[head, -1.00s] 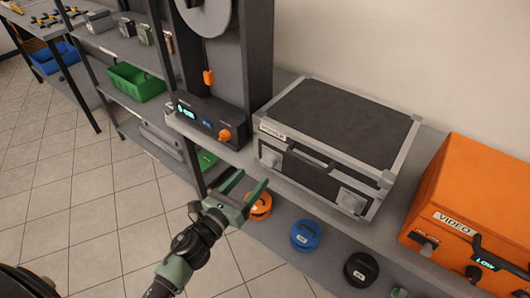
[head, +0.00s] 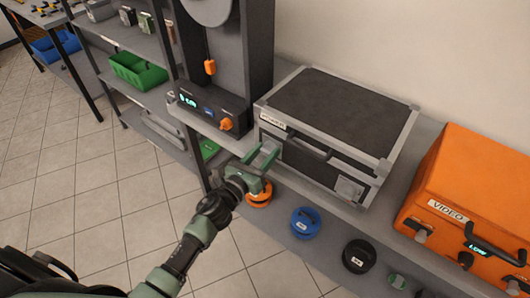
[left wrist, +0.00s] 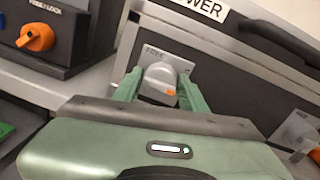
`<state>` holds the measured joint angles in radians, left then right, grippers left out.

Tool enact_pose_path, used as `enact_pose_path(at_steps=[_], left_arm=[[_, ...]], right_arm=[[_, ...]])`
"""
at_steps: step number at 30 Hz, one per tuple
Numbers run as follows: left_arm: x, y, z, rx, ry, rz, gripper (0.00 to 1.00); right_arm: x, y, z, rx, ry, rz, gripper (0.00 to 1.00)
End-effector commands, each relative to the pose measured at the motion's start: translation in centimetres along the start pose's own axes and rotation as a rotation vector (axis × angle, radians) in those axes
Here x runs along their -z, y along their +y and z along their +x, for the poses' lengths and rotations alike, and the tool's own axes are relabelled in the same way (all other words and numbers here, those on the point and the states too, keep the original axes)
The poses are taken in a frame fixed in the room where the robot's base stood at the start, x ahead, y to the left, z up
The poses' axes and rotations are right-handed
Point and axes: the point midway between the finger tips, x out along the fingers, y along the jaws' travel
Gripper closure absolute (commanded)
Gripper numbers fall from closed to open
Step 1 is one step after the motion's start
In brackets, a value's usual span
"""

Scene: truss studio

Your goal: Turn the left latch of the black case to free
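The black case (head: 345,112) with silver edges stands on the shelf in the head view. Its left latch is mostly hidden there behind my left gripper (head: 263,154). In the left wrist view the left latch (left wrist: 159,76) is a rounded grey knob with an orange mark, on a plate with the word FREE above it. My left gripper (left wrist: 161,78) is open, one green finger on each side of the knob; I cannot tell whether they touch it. The right latch (head: 348,190) is on the case's front. My right gripper is out of view.
The case has a front handle (left wrist: 282,42). A dark device with an orange knob (left wrist: 36,37) stands left of the case. An orange VIDEO case (head: 470,190) stands to the right. Orange, blue (head: 305,222) and black (head: 359,256) round items lie on the lower shelf.

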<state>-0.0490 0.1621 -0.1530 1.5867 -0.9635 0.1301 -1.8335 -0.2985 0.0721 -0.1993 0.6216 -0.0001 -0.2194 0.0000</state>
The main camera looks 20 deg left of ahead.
Motion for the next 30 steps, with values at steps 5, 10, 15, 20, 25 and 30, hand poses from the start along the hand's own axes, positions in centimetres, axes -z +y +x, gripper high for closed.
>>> enact_pose_path(at_steps=[5, 10, 15, 20, 25, 30], left_arm=[[0.0, 0.0, 0.0, 0.001, 0.0, -0.002, 0.99], [0.0, 0.0, 0.0, 0.0, 0.002, -0.025, 0.99], [-0.1, 0.0, 0.0, -0.001, 0.008, -0.094, 0.99], [-0.1, 0.0, 0.0, -0.002, 0.017, -0.209, 0.99], [-0.2, 0.1, 0.0, -0.004, 0.029, -0.363, 0.99], [-0.2, 0.1, 0.0, -0.007, 0.042, -0.527, 0.99]], right_arm=[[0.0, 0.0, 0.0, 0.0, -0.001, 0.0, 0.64], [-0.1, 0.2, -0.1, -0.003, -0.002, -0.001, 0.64], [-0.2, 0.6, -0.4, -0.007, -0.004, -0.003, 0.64], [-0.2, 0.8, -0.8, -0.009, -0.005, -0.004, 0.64], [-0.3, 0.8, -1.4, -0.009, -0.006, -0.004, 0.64], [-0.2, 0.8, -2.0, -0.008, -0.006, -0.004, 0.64]])
